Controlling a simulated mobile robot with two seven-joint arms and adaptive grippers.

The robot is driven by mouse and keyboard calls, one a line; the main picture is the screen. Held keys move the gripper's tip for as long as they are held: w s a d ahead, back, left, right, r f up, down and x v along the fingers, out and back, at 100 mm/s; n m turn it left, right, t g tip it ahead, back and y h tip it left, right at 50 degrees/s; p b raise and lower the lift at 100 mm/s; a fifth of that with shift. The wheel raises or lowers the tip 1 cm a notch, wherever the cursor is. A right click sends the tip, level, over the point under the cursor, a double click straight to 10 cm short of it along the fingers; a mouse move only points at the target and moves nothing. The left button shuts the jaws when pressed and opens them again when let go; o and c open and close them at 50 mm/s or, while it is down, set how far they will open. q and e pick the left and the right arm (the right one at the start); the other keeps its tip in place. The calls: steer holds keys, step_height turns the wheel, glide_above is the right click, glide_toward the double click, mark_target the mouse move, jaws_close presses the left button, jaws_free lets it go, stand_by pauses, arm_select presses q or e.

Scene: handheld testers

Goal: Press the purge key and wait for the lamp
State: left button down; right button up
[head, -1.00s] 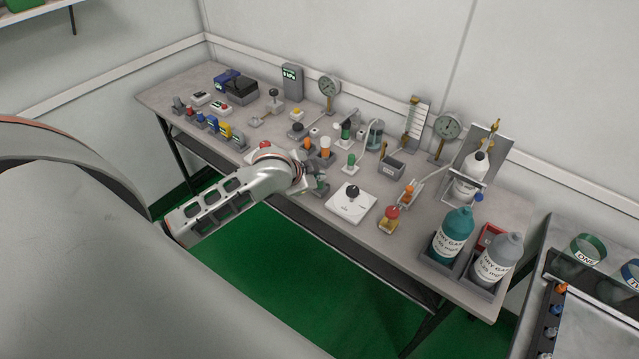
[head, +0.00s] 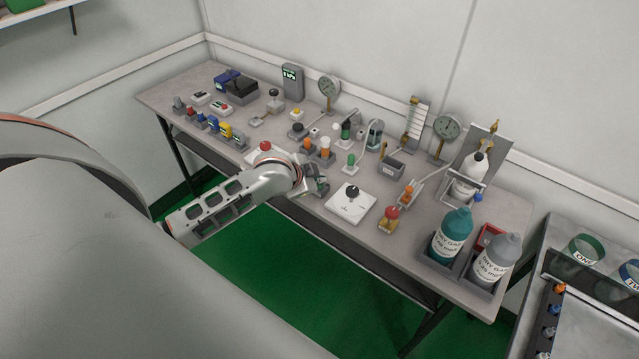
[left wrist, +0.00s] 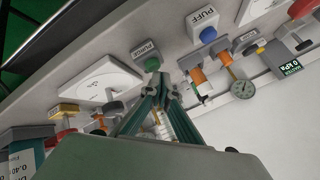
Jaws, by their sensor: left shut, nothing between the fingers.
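The purge key is a small grey box with a PURGE label (left wrist: 145,49) and a green button (left wrist: 152,64) in the left wrist view. My left gripper (left wrist: 155,85) is shut and empty, its fingertips right at the green button's near edge; I cannot tell whether they touch it. In the head view my left gripper (head: 319,186) is over the front edge of the bench, left of a white plate with a black knob (head: 351,202), and hides most of the key. I cannot tell which item is the lamp. My right gripper is not in view.
A blue PUFF button (left wrist: 208,34) stands near the key. Orange-topped and white-topped fittings (head: 325,148) and a green-topped one (head: 350,160) stand just behind on the bench (head: 300,215).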

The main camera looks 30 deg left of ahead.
arm_select(q)
steer(key=shift+f, duration=0.5)
stand_by(0.6)
steer(key=shift+r, duration=0.95)
steer(key=shift+r, duration=2.5)
